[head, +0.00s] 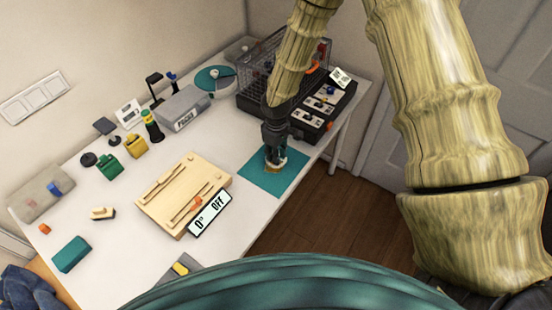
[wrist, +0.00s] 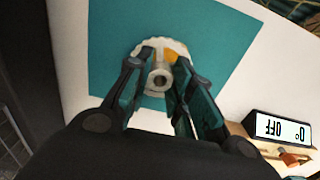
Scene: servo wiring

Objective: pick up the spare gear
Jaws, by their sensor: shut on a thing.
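The spare gear (wrist: 160,57) is pale cream with a round metal hub and an orange patch near its rim. It shows between my fingers in the wrist view, over the teal mat (wrist: 112,30). My gripper (wrist: 160,85) is shut on the gear, with a fingertip at each side of the hub. In the head view my gripper (head: 274,158) reaches down over the teal mat (head: 288,182), and the gear is mostly hidden behind the fingers. I cannot tell whether the gear touches the mat.
A wooden board (head: 157,207) with an angle display (head: 210,213) reading "0° Off" lies left of the mat. A black panel with a wire cage (head: 262,68) stands behind. Small blocks and a grey box (head: 182,110) sit at the back left. The table's right edge is close to the mat.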

